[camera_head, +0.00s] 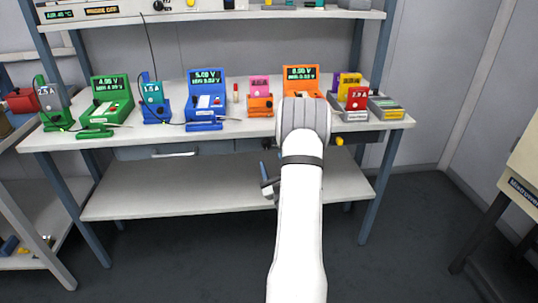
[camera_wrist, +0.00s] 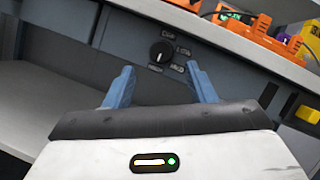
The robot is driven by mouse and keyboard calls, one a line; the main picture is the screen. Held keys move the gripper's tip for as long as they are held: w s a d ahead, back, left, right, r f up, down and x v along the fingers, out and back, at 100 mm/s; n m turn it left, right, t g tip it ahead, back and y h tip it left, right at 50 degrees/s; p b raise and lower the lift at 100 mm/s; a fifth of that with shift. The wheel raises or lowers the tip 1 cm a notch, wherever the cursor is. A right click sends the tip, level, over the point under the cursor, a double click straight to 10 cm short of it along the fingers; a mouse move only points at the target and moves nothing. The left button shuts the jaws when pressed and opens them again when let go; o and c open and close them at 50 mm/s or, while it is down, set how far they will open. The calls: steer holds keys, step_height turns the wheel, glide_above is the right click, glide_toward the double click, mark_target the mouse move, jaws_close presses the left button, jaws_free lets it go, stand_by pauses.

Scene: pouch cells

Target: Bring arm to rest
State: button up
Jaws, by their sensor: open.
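My gripper shows in the wrist view (camera_wrist: 160,85) with its two blue fingers apart and nothing between them. It faces the front panel below the bench top, where a black knob (camera_wrist: 159,53) with printed labels around it is seen between and beyond the fingertips. In the head view my white arm reaches forward to the bench, and part of my gripper (camera_head: 268,182) shows at the left of the wrist, in front of the bench edge. The arm hides part of the bench front and the orange device.
The bench (camera_head: 245,118) holds a green device (camera_head: 110,95), a blue device (camera_head: 206,92), an orange device (camera_head: 301,76) and several smaller ones. A lower shelf (camera_head: 180,192) is bare. A yellow knob (camera_wrist: 307,114) sits on the front panel at right. Floor in front is clear.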

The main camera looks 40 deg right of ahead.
steer(key=shift+v, duration=0.95)
steer(key=shift+r, duration=0.15)
